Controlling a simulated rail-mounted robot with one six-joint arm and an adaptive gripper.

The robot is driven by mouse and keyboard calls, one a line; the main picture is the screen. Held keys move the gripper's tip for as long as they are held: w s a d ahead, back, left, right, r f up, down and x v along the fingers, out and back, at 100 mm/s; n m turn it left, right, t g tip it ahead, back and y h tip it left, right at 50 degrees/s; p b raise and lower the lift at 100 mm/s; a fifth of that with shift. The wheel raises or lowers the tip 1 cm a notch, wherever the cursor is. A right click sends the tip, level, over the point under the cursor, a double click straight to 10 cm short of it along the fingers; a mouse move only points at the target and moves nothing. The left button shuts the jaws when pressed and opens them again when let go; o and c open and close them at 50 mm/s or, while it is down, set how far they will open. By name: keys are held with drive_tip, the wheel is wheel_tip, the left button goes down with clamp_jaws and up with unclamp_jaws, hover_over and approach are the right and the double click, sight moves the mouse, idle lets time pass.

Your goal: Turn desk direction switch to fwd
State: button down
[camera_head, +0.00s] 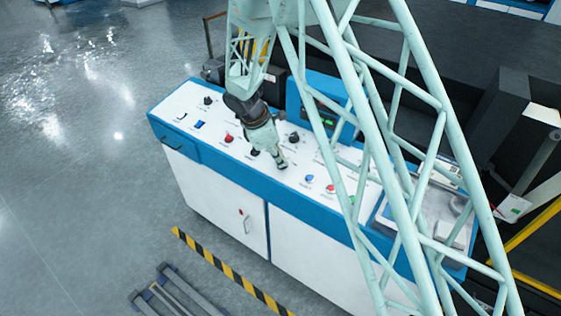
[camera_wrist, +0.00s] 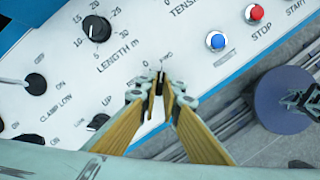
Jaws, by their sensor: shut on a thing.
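The desk (camera_head: 225,172) is a white-topped, blue-edged control console. My gripper (camera_head: 282,164) reaches down to the middle of its top. In the wrist view my gripper (camera_wrist: 160,88) has its two fingertips closed around the small black direction switch (camera_wrist: 160,86). Printed marks "0" and "FWD" show just beyond the fingertips. The fingers cover most of the switch and the rest of its label, so its exact angle cannot be told. In the head view the switch is hidden by the gripper.
The black LENGTH knob (camera_wrist: 97,28) stands close to the fingers. The blue button (camera_wrist: 216,41) and red STOP button (camera_wrist: 254,13) lie to the right. The UP switch (camera_wrist: 98,122) and clamp switch (camera_wrist: 36,84) lie to the left. A hazard strip (camera_head: 228,272) marks the floor.

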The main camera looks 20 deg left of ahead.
drive_tip(key=shift+d+f+m, duration=0.1)
drive_tip(key=shift+f+m, duration=0.1)
drive_tip(key=shift+m, duration=0.1)
drive_tip(key=c, duration=2.8)
unclamp_jaws()
drive_tip(key=shift+r, duration=0.15)
drive_tip(key=shift+r, duration=0.4)
drive_tip(key=shift+v, duration=5.6)
